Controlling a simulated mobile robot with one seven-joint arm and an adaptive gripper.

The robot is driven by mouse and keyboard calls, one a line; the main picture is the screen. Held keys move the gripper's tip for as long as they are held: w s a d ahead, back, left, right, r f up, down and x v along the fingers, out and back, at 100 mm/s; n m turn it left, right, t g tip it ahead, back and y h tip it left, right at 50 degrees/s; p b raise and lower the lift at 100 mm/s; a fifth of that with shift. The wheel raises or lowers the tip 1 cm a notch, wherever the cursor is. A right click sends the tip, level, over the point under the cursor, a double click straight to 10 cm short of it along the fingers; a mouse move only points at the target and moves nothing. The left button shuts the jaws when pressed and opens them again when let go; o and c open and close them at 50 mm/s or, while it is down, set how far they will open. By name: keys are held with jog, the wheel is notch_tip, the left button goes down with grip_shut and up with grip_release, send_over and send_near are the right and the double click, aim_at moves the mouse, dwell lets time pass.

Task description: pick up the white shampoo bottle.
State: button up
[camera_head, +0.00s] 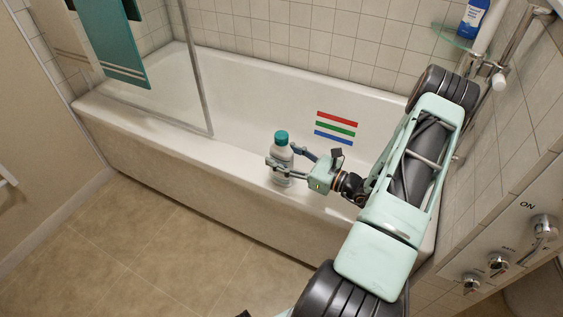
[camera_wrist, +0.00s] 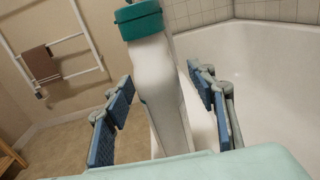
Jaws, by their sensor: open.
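The white shampoo bottle (camera_head: 282,163) has a teal cap and stands upright on the rim of the bathtub (camera_head: 240,167). In the wrist view the bottle (camera_wrist: 162,90) rises between the two blue-padded fingers, with its lower end hidden behind my gripper's body. My gripper (camera_head: 280,157) is open, with one finger on each side of the bottle. In the wrist view, gaps show between the bottle and the fingers of my gripper (camera_wrist: 160,100).
A glass screen (camera_head: 196,70) with a teal towel (camera_head: 110,45) stands at the tub's left. A blue bottle (camera_head: 473,18) sits on a corner shelf (camera_head: 452,38). Red, green and blue stripes (camera_head: 336,128) mark the tub's inner wall. The floor (camera_head: 130,240) in front is clear.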

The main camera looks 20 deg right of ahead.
jog(key=shift+c, duration=0.6)
grip_shut()
jog(key=shift+r, duration=0.1)
